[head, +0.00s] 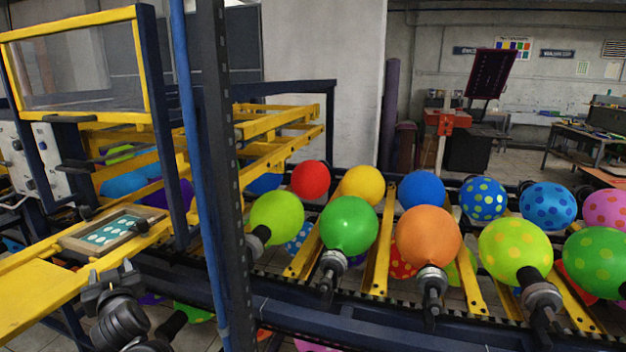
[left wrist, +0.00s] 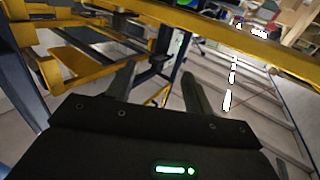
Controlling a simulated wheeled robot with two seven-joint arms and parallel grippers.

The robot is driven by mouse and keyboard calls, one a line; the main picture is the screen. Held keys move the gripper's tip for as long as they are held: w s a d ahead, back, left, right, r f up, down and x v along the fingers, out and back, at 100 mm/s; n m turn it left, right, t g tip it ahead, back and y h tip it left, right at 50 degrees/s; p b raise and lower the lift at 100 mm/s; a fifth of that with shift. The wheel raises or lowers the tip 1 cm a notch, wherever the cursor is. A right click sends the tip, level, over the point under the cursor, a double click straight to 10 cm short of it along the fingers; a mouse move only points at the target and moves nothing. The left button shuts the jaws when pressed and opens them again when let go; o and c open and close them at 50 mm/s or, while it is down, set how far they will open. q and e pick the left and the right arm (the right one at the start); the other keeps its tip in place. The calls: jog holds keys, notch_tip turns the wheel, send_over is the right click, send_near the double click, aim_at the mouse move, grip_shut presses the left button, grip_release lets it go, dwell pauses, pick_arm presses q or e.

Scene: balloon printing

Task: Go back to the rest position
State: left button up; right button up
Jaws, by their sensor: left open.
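My left gripper (head: 112,274) is at the lower left in the head view, in front of the yellow frame of the balloon printing machine and below the screen frame. In the left wrist view its two dark fingers (left wrist: 157,82) stand apart with nothing between them, so it is open and empty. Yellow beams of the machine (left wrist: 110,25) show beyond the fingers. My right gripper is not in view.
A screen frame with pale oval marks (head: 112,233) lies on the yellow beams. Several balloons, including an orange one (head: 428,235) and a green one (head: 348,226), sit on holders along a rack to the right.

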pick_arm(q)
jog(key=w+d+f+m+h, duration=0.2)
jog(key=w+f+m, duration=0.15)
jog(key=f, duration=0.65)
jog(key=w+d+f+m+h, duration=0.2)
jog(key=w+d+f+m, duration=0.15)
jog(key=f, duration=0.65)
jog(key=s+d+f+m+g+h, duration=0.15)
jog(key=s+f, duration=0.35)
jog(key=f, duration=0.7)
jog(key=s+d+f+m+g+h, duration=0.15)
jog(key=s+f, duration=0.25)
jog(key=f, duration=0.8)
jog(key=s+d+f+g+h, duration=0.2)
jog(key=s+d+f, duration=0.1)
jog(key=s+f, duration=0.65)
jog(key=s+d+f+g+h, duration=0.1)
jog(key=s+d+f+g, duration=0.15)
jog(key=s+f, duration=0.7)
jog(key=s+d+f+g, duration=0.1)
jog(key=s+f, duration=0.1)
jog(key=s, duration=0.9)
jog(key=s+d+f+g+h, duration=0.1)
jog(key=s+d+f+g, duration=0.1)
jog(key=s, duration=0.9)
jog(key=s+d+f+g, duration=0.2)
jog(key=s+f, duration=0.2)
jog(key=s, duration=0.7)
jog(key=shift+s+m+h, duration=0.2)
jog(key=shift+m+h, duration=0.1)
